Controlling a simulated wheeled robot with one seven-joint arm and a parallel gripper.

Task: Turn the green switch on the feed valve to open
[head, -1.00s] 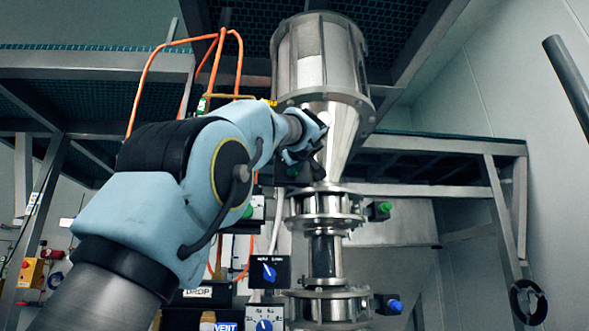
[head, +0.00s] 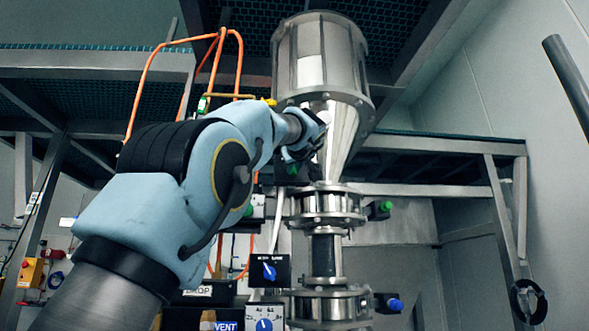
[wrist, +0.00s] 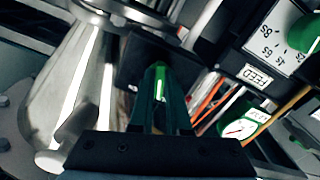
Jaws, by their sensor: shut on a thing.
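In the wrist view, a green switch (wrist: 158,88) sits on a dark valve box (wrist: 135,62) beside the steel cone. My gripper (wrist: 160,95) is shut on this switch, its fingers seen along both sides of it. The fingers hide part of the switch, so its exact setting cannot be read. In the head view, my gripper (head: 298,165) is at the left side of the cone, above the upper flange. The switch is mostly hidden there by my wrist.
The steel hopper (head: 320,65) with its cone stands right beside my gripper. A FEED dial (wrist: 285,40) with a green knob and a round gauge (wrist: 238,129) are close in the wrist view. Lower are a blue-knob box (head: 269,271) and a VENT dial (head: 264,318).

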